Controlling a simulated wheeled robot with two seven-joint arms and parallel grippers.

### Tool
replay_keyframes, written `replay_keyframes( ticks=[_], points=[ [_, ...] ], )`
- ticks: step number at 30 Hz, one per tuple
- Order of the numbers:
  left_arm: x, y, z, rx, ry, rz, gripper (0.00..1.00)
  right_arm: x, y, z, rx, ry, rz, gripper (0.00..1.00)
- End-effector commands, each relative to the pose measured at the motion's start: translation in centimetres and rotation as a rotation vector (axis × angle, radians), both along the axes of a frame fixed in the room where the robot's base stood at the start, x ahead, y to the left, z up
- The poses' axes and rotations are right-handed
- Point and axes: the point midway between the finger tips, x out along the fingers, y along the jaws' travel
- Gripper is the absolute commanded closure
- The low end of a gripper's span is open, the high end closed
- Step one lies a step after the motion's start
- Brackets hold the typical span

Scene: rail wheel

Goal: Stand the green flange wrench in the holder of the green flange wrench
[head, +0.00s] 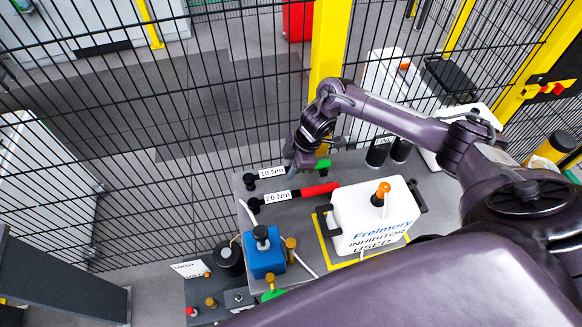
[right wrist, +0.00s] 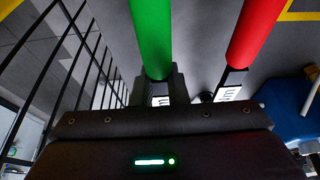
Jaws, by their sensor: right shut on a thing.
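The green flange wrench (head: 323,164) lies on the grey table in the head view, its black shaft with a "10 Nm" label pointing left. Its green handle also shows large in the right wrist view (right wrist: 152,40). My right gripper (head: 300,166) is at this wrench, between label and green handle, and is shut on it. In the right wrist view the fingers (right wrist: 165,88) meet the near end of the green handle. Two dark upright cups (head: 377,152) stand at the table's back right, one with a label; I cannot tell which is the green wrench's holder. My left gripper is not in view.
A red-handled wrench (head: 320,189) marked "20 Nm" lies close beside the green one. A white inhibitor canister (head: 372,217) stands in a yellow-edged square. A blue box (head: 264,255) is at the front left. A black mesh fence (head: 200,120) runs behind the table.

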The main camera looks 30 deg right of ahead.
Motion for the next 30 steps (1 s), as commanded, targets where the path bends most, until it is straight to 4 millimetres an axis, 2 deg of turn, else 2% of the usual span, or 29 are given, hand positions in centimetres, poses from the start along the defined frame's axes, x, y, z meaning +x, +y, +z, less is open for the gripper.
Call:
replay_keyframes(
  ticks=[8, 9, 15, 24, 30],
  points=[
    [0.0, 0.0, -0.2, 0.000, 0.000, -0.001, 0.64, 0.0, 0.0, -0.3, 0.001, -0.001, 0.000, 1.00],
    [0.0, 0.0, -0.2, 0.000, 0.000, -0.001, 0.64, 0.0, 0.0, -0.3, 0.001, -0.001, 0.000, 0.84],
    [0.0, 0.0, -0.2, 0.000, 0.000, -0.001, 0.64, 0.0, 0.0, -0.3, 0.001, 0.000, 0.000, 0.61],
    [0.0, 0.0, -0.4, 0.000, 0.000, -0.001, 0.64, 0.0, -0.2, -0.1, -0.001, 0.000, 0.001, 0.61],
    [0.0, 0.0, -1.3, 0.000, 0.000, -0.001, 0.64, -0.2, -1.2, 2.5, -0.002, -0.004, 0.001, 0.61]
  ],
)
